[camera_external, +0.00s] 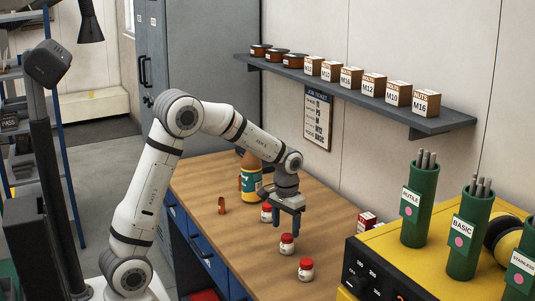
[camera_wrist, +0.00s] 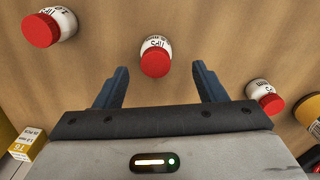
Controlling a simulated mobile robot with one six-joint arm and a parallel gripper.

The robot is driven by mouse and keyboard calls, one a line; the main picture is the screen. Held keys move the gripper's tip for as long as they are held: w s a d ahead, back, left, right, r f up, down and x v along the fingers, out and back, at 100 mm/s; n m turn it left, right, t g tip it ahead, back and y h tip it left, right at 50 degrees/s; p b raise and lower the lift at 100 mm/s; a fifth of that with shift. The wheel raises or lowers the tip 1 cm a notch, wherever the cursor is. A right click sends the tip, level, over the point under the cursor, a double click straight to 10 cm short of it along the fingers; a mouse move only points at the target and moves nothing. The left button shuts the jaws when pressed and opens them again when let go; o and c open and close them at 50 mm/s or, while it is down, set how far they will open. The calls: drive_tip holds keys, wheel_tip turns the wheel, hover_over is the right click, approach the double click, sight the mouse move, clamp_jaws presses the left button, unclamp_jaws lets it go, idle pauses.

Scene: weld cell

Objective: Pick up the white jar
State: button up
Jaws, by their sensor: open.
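Three white jars with red lids stand in a row on the wooden bench (camera_external: 215,180). The far jar (camera_external: 266,213) is left of my gripper (camera_external: 289,222), the middle jar (camera_external: 287,245) is just below it in the picture, and the near jar (camera_external: 306,270) is closest to the camera. In the wrist view, one jar (camera_wrist: 155,57) lies between and a little beyond the fingertips of my open, empty gripper (camera_wrist: 158,80). Another jar (camera_wrist: 50,27) is at upper left and a third (camera_wrist: 265,97) at right, outside the fingers. The labels are only partly readable.
An orange-brown clamp-like piece (camera_external: 221,205) is left of the jars. A small red-and-white box (camera_external: 367,220) sits by the wall. The yellow welding machine (camera_external: 420,270) with green rod holders borders the right side.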

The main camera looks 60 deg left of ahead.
sight(287, 236)
drive_tip(key=f, duration=0.2)
drive_tip(key=f+p, duration=0.1)
drive_tip(key=f, duration=0.3)
drive_tip(key=shift+w+d+f, duration=0.2)
drive_tip(key=shift+d+f, duration=0.05)
drive_tip(key=shift+f, duration=0.15)
drive_tip(key=shift+c, duration=0.4)
drive_tip(key=c, duration=1)
